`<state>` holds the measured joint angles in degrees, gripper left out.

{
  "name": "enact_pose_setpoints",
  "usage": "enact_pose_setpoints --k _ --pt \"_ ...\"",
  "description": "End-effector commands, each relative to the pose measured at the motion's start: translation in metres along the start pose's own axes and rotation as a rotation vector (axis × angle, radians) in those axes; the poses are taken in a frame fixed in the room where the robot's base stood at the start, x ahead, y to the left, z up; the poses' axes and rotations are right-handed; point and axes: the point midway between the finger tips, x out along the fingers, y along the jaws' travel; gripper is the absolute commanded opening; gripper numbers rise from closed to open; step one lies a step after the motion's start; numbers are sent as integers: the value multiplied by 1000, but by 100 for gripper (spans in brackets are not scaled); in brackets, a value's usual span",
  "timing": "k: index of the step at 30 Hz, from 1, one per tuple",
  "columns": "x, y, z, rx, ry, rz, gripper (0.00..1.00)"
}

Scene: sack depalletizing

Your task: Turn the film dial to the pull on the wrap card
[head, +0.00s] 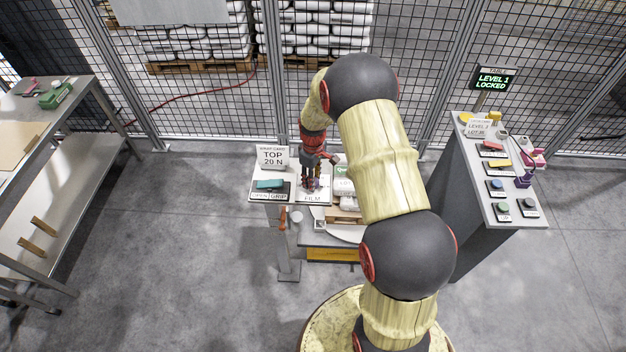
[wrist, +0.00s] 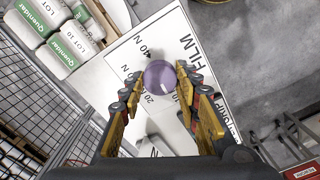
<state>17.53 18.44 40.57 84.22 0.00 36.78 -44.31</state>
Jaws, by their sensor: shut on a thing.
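The film dial is a round, purple, translucent knob (wrist: 161,77) on a white plate (wrist: 118,52) lettered FILM, with 20 N and 40 N marks around it. My gripper (wrist: 159,84) is shut on the knob, one finger on each side. In the head view my gripper (head: 313,181) points down over the FILM plate and mostly hides the dial. I cannot tell which mark the dial points to. The white wrap card (head: 273,158) stands behind the panel and reads TOP 20 N.
A teal switch (head: 269,184) labelled OPEN and GRIP sits left of the dial. A grey console (head: 505,214) with several buttons stands right, under a sign (head: 494,80) reading LEVEL 1 LOCKED. A workbench (head: 75,175) stands left. Wrapped sacks (wrist: 69,45) show in the wrist view.

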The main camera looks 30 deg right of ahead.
Motion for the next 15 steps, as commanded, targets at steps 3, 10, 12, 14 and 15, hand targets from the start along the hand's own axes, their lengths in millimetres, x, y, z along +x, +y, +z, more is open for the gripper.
enact_pose_setpoints --k 3,10,12,14,15 --pt "1 1 -1 65 2 2 7" --pt "2 1 0 256 2 2 7" --pt "2 1 0 323 2 1 7" --pt "1 1 0 380 2 1 7" --pt "1 1 0 419 2 1 7"
